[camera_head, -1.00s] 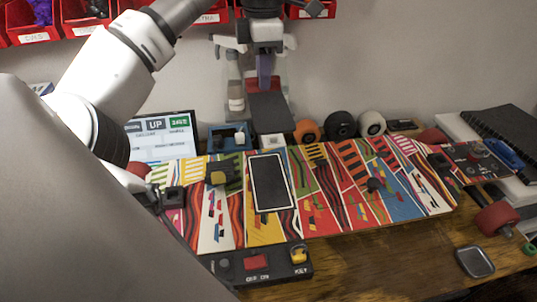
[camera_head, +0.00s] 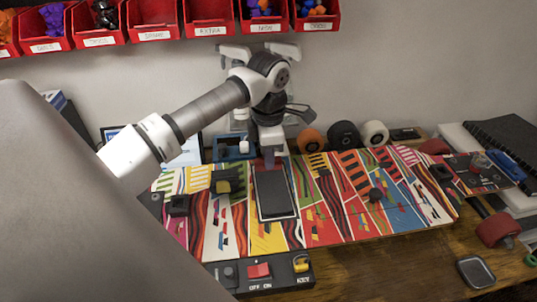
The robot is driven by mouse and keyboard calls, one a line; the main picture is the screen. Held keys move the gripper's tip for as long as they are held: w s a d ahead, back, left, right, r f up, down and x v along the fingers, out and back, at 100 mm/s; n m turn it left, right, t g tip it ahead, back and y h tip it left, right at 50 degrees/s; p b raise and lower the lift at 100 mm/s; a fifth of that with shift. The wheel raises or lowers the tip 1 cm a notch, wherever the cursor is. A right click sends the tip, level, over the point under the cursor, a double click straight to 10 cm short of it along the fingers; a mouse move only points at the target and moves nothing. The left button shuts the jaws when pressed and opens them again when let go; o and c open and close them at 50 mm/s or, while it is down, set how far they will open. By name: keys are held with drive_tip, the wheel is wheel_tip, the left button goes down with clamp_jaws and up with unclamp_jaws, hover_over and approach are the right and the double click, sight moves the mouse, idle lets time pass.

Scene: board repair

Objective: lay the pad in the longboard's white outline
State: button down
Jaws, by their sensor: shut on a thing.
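The longboard (camera_head: 350,215), painted in many colours, lies across the workbench. Its white outline (camera_head: 296,200) surrounds a dark rectangle left of the board's middle. The dark grey pad (camera_head: 273,192) is over this rectangle, roughly lined up with it. White line shows along the right and lower sides; the far end is partly hidden by my gripper. I cannot tell whether the pad touches the board. My gripper (camera_head: 269,158) points down at the pad's far end and is shut on it.
A switch box (camera_head: 262,272) lies at the board's near edge. Small black parts (camera_head: 179,205) and a yellow-black block (camera_head: 228,183) sit on the board. Wheels (camera_head: 343,135) stand behind it, and red bins (camera_head: 210,15) hang on the wall.

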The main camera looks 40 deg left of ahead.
drive_tip(key=shift+f, duration=0.25)
drive_tip(key=shift+f, duration=0.1)
drive_tip(key=shift+f+b, duration=0.2)
drive_tip(key=shift+b, duration=0.1)
drive_tip(key=c, duration=1.4)
unclamp_jaws()
drive_tip(key=shift+r, duration=0.15)
drive_tip(key=shift+r, duration=0.1)
wheel_tip(320, 180, up, 12)
drive_tip(key=shift+r+b, duration=0.1)
drive_tip(key=shift+b, duration=0.25)
